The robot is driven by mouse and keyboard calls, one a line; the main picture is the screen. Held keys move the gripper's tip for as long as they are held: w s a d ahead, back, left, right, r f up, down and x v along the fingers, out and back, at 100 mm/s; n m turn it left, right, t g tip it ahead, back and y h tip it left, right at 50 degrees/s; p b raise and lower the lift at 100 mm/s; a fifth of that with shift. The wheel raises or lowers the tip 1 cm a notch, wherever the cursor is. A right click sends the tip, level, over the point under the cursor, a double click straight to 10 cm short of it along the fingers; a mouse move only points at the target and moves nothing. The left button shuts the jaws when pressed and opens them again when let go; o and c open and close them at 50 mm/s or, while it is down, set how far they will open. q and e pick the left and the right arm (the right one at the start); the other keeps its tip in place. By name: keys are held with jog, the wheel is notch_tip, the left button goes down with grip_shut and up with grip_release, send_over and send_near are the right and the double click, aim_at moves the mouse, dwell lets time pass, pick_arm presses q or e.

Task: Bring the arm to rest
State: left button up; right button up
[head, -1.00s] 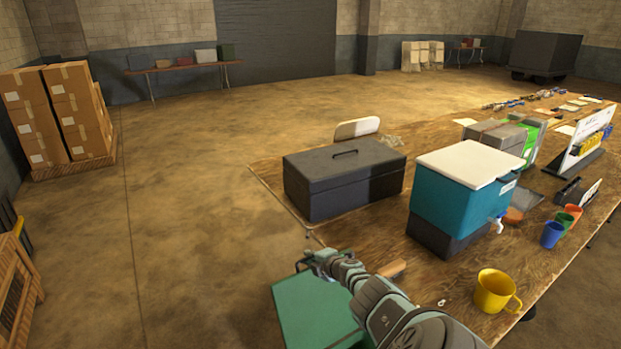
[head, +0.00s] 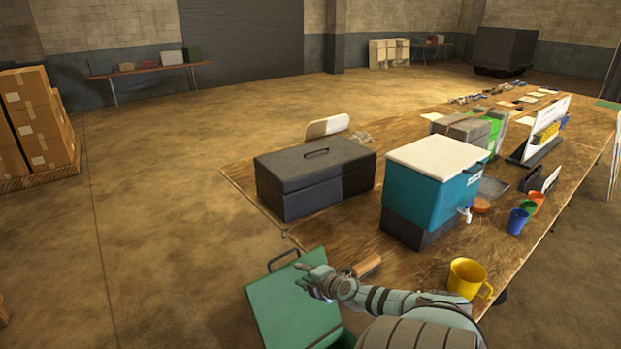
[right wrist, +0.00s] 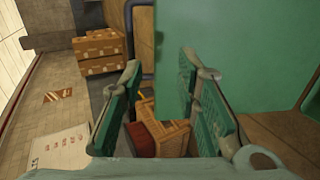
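My right gripper (head: 312,280) reaches in from the lower right of the head view, in front of or over a green box (head: 278,312) with a dark handle at the table's near end. In the right wrist view the two green-padded fingers (right wrist: 163,72) stand apart with nothing held between them. A large green surface (right wrist: 232,55) fills the right of that view, close by the right finger; I cannot tell if they touch. My left gripper is not in view.
Near my right arm on the wooden table (head: 400,275) are a brown-handled tool (head: 366,266), a yellow mug (head: 466,277), a teal cooler with a white lid (head: 430,185) and a dark toolbox (head: 315,178). Open floor (head: 160,240) lies left of the table.

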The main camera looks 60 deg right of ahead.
jog(key=s, duration=0.1)
jog(key=s+a, duration=0.1)
jog(key=s, duration=0.1)
jog(key=shift+s+a, duration=0.15)
jog(key=shift+a, duration=0.15)
dwell(0.3)
